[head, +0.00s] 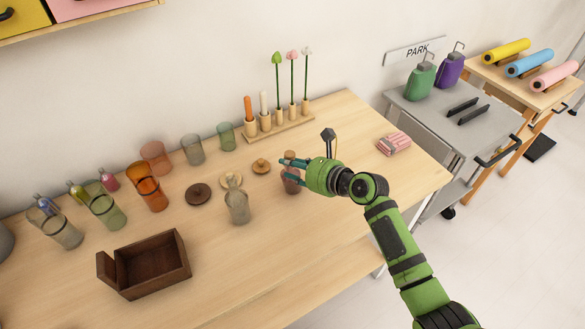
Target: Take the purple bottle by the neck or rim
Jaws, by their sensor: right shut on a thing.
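A small, dull purplish-brown glass bottle (292,186) stands upright on the wooden table, right of the clear bottle; I take it as the purple bottle. My right gripper (286,169) comes in from the right and is shut on this bottle at its upper part, around the neck. The fingers partly hide the neck and shoulder. The bottle's base looks to be at table level, but I cannot tell whether it touches. My left gripper is not in view.
A clear bottle (237,206) stands close left of my gripper. Round wooden lids (261,166) lie behind it. A flower stand (280,130) is at the back. Several coloured glasses and an open brown box (146,268) are left. A pink bundle (394,143) lies right. The front table is clear.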

